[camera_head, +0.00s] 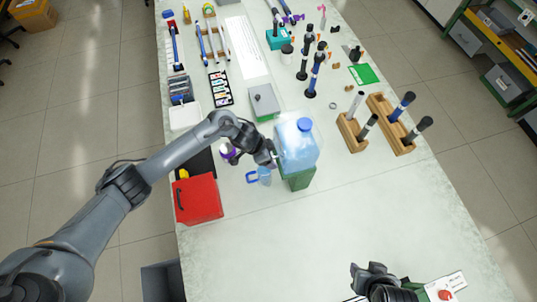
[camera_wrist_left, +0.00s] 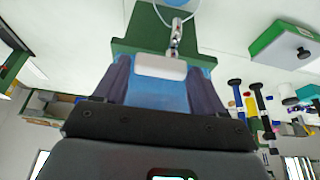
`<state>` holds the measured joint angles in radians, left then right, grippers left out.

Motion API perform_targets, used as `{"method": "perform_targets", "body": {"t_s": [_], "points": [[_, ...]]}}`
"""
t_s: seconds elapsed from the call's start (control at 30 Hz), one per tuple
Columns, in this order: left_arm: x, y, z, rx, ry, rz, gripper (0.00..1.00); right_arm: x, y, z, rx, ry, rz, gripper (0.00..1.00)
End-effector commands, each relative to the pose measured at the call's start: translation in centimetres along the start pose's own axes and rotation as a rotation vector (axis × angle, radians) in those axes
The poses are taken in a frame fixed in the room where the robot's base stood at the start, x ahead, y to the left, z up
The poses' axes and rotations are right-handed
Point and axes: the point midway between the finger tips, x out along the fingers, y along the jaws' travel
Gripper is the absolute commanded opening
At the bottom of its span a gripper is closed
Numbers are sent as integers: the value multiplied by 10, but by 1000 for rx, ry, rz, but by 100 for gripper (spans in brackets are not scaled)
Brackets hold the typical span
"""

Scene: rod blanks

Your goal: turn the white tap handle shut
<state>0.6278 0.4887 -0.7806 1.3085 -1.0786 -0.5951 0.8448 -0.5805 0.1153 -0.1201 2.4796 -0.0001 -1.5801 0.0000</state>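A dispenser with a translucent blue water bottle (camera_head: 299,148) on a green stand (camera_head: 298,181) stands at the table's middle. In the left wrist view the white tap handle (camera_wrist_left: 160,66) shows as a pale block in front of the green stand (camera_wrist_left: 133,45), beside a metallic spout (camera_wrist_left: 176,34). My left gripper (camera_head: 270,158) is at the dispenser's left side. In its wrist view the left gripper (camera_wrist_left: 160,80) has its fingers apart, one on each side of the handle; contact cannot be told. My right gripper (camera_head: 370,272) is at the bottom right, away from the dispenser; its fingers are unclear.
A blue-rimmed clear mug (camera_head: 261,177) stands just below my left gripper. A red box (camera_head: 197,199) lies left of it. Wooden racks (camera_head: 391,125) with rods stand to the right. A grey-topped green box (camera_head: 264,101) lies behind. The front middle table is clear.

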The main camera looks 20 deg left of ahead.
Motion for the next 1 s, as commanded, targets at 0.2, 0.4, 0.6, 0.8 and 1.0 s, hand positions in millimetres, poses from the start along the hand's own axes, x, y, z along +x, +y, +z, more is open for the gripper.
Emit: {"method": "perform_targets", "body": {"t_s": [0.2,0.4,0.6,0.8,1.0], "points": [[0,0,0,1,-1,0,87,0,0,0,1,0,0,43],[-1,0,0,2,-1,0,87,0,0,0,0,0,0,43],[-17,-1,1,2,0,-1,87,0,1,0,-4,-1,4,43],[-51,-1,0,4,1,-2,87,1,2,1,-9,-1,7,43],[-83,-1,0,3,0,-3,87,1,2,1,-9,-1,7,43]]}}
